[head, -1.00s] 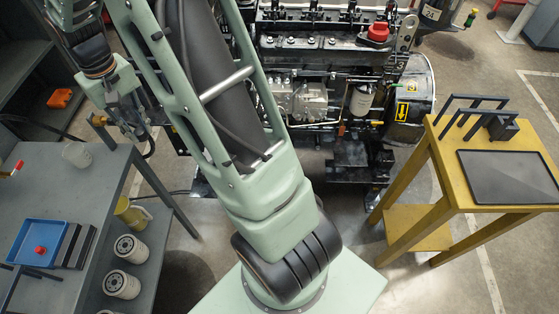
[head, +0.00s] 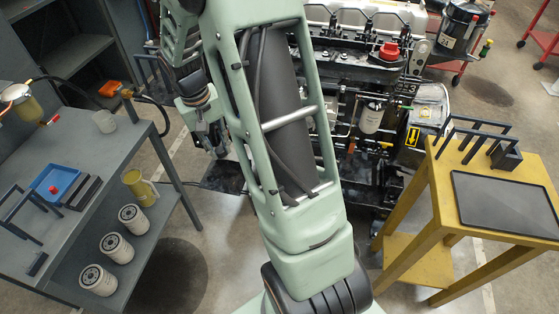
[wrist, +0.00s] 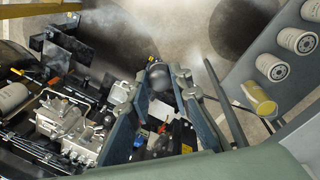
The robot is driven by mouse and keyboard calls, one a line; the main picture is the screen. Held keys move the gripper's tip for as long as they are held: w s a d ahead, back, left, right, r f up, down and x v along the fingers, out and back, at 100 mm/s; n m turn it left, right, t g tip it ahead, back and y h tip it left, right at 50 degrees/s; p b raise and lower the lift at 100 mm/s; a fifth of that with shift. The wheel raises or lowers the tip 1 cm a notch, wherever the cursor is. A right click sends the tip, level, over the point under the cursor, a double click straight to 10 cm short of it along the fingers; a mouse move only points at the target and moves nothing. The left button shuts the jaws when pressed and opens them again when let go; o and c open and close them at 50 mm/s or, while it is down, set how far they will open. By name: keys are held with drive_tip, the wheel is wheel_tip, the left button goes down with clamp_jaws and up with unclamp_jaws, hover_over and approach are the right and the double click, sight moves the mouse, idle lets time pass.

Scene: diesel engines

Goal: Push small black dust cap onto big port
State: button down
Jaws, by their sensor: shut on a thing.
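My gripper (wrist: 159,84) is shut on a small dark rounded piece, which looks like the black dust cap (wrist: 157,75), held between the fingertips in the wrist view. In the head view my gripper (head: 214,143) hangs in front of the left side of the diesel engine (head: 360,75), and the cap cannot be made out there. The engine also shows in the wrist view (wrist: 75,130), below and left of the fingertips. I cannot tell which opening is the big port; my arm hides part of the engine in the head view.
A grey bench (head: 100,150) stands left, with a blue tray (head: 40,182) and a red cap (head: 54,189). White filters (head: 117,247) sit on its lower shelf. A yellow table (head: 450,190) stands right. Another red cap (head: 388,50) is on the engine.

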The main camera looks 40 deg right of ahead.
drive_tip(key=s+d+f+g+h+b, duration=0.1)
drive_tip(key=d+f+h+b, duration=0.45)
drive_tip(key=d+f, duration=0.5)
drive_tip(key=s+d+f+h+b, duration=0.2)
drive_tip(key=d+f+h+b, duration=0.35)
drive_tip(key=d, duration=0.85)
drive_tip(key=w+d+f+n+t+h+b, duration=0.1)
drive_tip(key=w+d+f+n+t+b, duration=0.1)
drive_tip(key=w+f+n+t+b, duration=0.95)
drive_tip(key=w+d+f+m+t+b, duration=0.1)
drive_tip(key=w+d+f+m, duration=0.1)
drive_tip(key=w+d, duration=0.2)
drive_tip(key=shift+w+d+f+b, duration=0.2)
drive_tip(key=shift+w+f+b, duration=0.15)
drive_tip(key=shift+w, duration=0.4)
drive_tip(key=shift+r+t+p, duration=0.1)
drive_tip(key=shift+t+p, duration=0.15)
drive_tip(key=shift+p, duration=0.05)
drive_tip(key=shift+w+d+p, duration=0.4)
drive_tip(key=shift+w+d, duration=0.05)
